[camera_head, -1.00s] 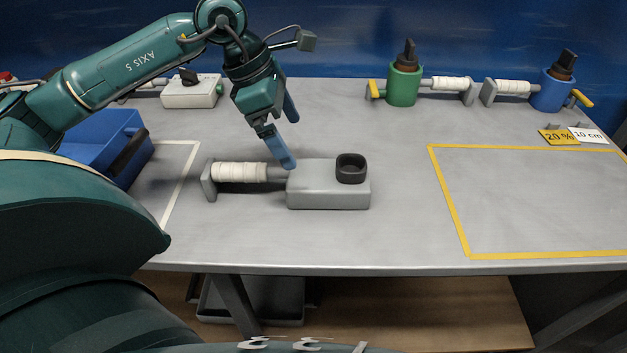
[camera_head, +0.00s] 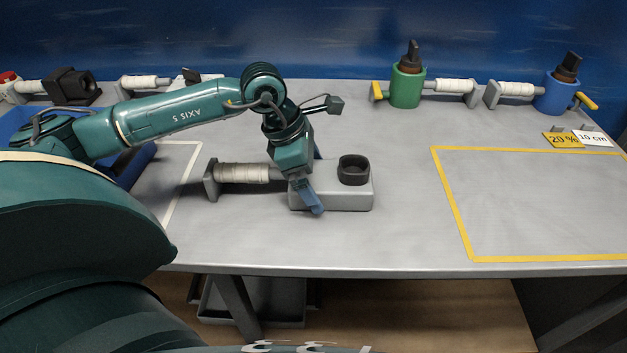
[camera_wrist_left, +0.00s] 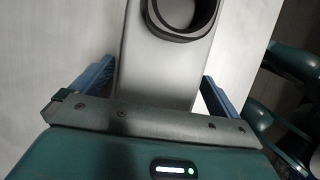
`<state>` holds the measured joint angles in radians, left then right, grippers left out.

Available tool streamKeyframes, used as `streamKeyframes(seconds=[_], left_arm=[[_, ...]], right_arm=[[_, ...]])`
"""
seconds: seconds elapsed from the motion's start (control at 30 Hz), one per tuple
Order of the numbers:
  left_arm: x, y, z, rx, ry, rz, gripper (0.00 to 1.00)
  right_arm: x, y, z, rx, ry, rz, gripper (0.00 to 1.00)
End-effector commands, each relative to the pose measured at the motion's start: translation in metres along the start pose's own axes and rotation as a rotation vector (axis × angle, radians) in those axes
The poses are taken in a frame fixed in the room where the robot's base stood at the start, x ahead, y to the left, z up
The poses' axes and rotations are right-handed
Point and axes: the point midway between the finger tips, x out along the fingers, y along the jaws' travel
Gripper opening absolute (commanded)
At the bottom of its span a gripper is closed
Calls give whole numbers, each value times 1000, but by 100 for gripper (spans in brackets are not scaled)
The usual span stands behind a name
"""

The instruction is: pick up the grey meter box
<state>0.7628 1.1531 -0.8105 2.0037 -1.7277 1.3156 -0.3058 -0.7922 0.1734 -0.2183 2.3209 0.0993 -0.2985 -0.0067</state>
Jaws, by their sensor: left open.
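The grey meter box (camera_head: 345,198), a flat block with a black ring-shaped socket (camera_head: 354,170) on top, lies on the table at the middle. My left gripper (camera_head: 314,184) points down over the left part of the box, fingers open. In the left wrist view the box (camera_wrist_left: 155,75) lies between the two blue fingers (camera_wrist_left: 156,72), with slight gaps visible beside it. The far finger is mostly hidden in the head view. My right gripper is out of view.
A green holder (camera_head: 407,88) and a blue holder (camera_head: 553,95) with black knobs stand at the back right. A yellow-taped area (camera_head: 436,160) on the right is empty. A blue tray (camera_head: 140,165) lies at the left, partly behind my arm.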

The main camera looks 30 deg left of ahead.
Motion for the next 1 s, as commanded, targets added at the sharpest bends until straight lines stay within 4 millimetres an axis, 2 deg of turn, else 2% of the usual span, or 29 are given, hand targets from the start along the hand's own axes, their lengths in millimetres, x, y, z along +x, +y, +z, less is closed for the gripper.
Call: streamKeyframes(seconds=[0.07,0.7,1.0], left_arm=[[0,0,0,0,0,0,100],[-1,0,0,-1,1,0,48],[-7,1,3,0,-2,2,48]], right_arm=[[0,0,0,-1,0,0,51],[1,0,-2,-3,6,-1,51],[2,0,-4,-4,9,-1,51]])
